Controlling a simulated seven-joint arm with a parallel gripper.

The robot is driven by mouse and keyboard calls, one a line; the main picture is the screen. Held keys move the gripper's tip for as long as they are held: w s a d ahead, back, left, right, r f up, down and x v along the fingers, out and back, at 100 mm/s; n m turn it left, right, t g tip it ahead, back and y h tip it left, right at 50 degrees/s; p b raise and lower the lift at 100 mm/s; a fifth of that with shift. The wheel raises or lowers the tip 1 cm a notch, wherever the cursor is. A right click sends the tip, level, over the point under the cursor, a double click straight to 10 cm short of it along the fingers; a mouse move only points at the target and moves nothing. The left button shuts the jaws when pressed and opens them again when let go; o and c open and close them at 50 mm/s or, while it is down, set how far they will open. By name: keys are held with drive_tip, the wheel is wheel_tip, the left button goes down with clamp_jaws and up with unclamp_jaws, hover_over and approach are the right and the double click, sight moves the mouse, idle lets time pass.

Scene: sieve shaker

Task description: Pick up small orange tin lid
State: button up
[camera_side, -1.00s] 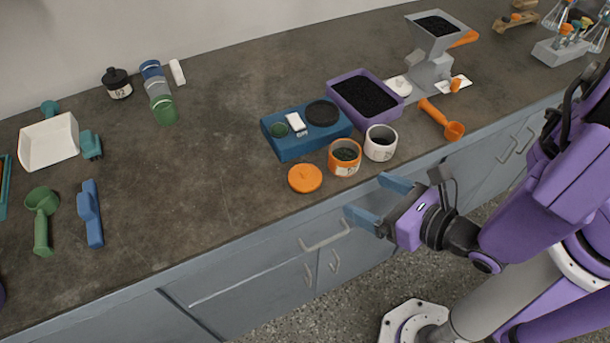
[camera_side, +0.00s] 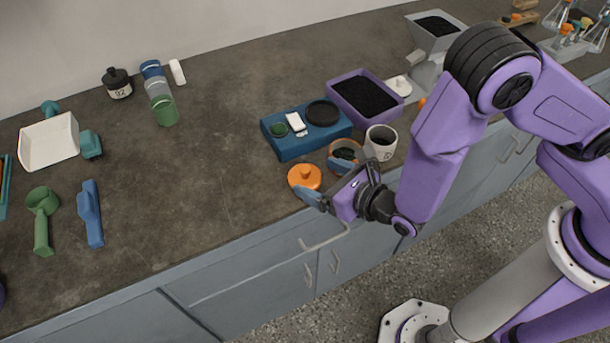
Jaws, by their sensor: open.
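The small orange tin lid (camera_side: 304,176) lies flat on the counter near its front edge, with its round knob facing up. My gripper (camera_side: 325,180) is open, with its blue fingers close to the lid on its right and front side. One fingertip overlaps the lid's lower right rim in this view; I cannot tell whether it touches. The orange tin (camera_side: 336,158) with dark contents stands just right of the lid, partly hidden behind my gripper.
A blue scale (camera_side: 290,146) stands behind the lid. A white tin (camera_side: 379,144) and a purple tray (camera_side: 366,80) of black grains are to the right. The counter (camera_side: 220,150) left of the lid is clear.

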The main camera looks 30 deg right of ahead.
sight(309, 174)
drive_tip(key=x, duration=0.4)
drive_tip(key=shift+w+a+f, duration=0.15)
drive_tip(key=shift+w+a, duration=0.05)
drive_tip(key=shift+w, duration=0.15)
drive_tip(key=c, duration=0.7)
drive_tip(key=shift+c, duration=0.2)
